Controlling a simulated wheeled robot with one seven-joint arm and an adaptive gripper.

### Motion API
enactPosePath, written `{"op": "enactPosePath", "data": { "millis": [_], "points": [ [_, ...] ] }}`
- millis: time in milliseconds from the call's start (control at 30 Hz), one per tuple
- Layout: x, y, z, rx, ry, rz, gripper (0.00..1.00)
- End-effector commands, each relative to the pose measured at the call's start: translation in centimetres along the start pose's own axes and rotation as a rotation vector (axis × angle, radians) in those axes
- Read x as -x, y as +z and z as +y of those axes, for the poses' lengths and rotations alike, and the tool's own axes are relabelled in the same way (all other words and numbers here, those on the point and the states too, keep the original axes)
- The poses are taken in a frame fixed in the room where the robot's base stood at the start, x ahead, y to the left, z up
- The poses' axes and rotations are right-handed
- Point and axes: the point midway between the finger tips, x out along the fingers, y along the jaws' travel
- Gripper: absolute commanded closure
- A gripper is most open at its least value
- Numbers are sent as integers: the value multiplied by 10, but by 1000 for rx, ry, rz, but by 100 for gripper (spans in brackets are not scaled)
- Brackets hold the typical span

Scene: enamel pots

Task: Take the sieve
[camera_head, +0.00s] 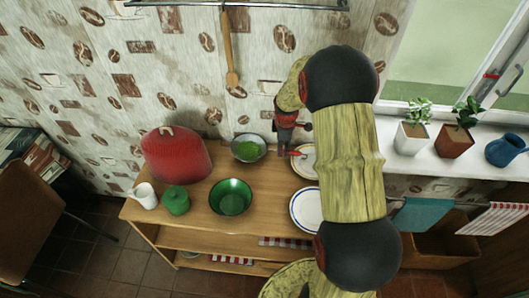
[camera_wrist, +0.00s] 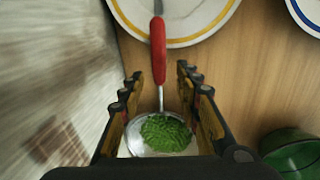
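The sieve shows in the wrist view as a red handle (camera_wrist: 158,50) with a thin metal shaft. One end of the shaft lies over the yellow-rimmed plate. The other end runs to a round grey bowl shape with green contents (camera_wrist: 166,133); I cannot tell whether this is the sieve's own basket. In the head view the red handle (camera_head: 298,154) lies at the plate's left edge, and the bowl shape (camera_head: 248,148) is further left. My gripper (camera_wrist: 160,75) is open, its fingers on either side of the shaft, apart from it. In the head view my gripper (camera_head: 284,150) points down beside the handle.
A yellow-rimmed plate (camera_head: 306,168) and a blue-rimmed plate (camera_head: 300,211) are on the right. A green bowl (camera_head: 230,197), a green lidded pot (camera_head: 176,201), a white mug (camera_head: 145,197) and a big red pot (camera_head: 176,155) stand left. A wooden spoon (camera_head: 229,50) hangs above.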

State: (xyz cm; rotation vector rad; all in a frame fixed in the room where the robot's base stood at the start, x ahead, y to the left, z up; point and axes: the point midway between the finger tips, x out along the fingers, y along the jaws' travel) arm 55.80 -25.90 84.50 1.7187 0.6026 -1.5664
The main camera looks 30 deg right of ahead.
Motion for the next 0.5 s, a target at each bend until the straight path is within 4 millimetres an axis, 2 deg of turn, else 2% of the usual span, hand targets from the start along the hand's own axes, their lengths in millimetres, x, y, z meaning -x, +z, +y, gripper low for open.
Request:
{"op": "enactPosePath", "data": {
  "millis": [233,500],
  "points": [
    [-38,3,0,-1,-1,0,67],
    [-43,3,1,-1,1,0,67]
  ]
}}
